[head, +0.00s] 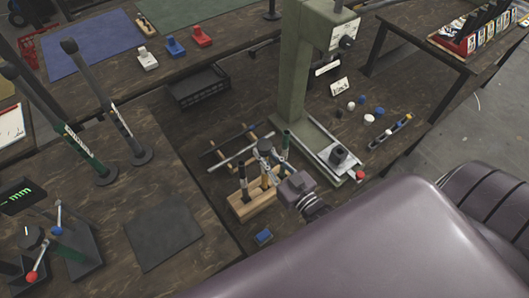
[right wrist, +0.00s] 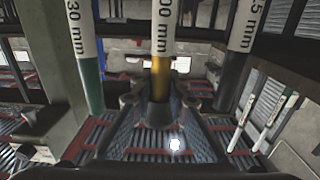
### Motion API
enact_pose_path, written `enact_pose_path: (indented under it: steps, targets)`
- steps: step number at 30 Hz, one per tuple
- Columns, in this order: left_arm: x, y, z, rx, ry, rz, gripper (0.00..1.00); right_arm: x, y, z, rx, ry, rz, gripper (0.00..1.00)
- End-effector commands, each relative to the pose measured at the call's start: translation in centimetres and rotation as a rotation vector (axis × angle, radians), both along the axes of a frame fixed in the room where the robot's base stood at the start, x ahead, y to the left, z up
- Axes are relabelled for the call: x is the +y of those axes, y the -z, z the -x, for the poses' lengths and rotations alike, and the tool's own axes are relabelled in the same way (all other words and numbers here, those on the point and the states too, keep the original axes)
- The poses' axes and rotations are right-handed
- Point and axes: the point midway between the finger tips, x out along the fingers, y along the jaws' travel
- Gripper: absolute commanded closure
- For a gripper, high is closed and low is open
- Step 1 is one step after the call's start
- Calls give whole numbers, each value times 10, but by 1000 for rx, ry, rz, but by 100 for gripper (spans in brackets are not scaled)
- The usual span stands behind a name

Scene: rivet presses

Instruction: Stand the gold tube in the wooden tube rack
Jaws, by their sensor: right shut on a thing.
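The wooden tube rack (head: 256,207) stands on the dark bench in front of the green press. My right gripper (head: 266,151) is above the rack, shut on the gold tube (right wrist: 161,75). In the right wrist view the gold tube is between my fingers (right wrist: 158,112), with a white label band. In the head view its gold part (head: 265,181) shows upright below my gripper, at the rack's middle. Whether its end is seated in a hole is unclear. My left gripper is not in view.
The green press (head: 293,70) stands close behind the rack. Metal rods lie on a wooden rest (head: 230,148) behind it. A small blue block (head: 264,237) is in front. A black tray (head: 198,88) is farther back. A dark mat (head: 164,238) lies at left.

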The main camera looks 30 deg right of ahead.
Motion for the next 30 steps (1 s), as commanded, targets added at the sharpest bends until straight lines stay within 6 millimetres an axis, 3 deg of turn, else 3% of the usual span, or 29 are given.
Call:
enact_pose_path:
  steps: [28,29,30]
  targets:
    - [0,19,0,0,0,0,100,0,24,0,-3,0,0,100]
    - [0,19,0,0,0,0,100,0,23,0,-3,0,0,83]
    - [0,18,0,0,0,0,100,0,23,0,-3,0,0,79]
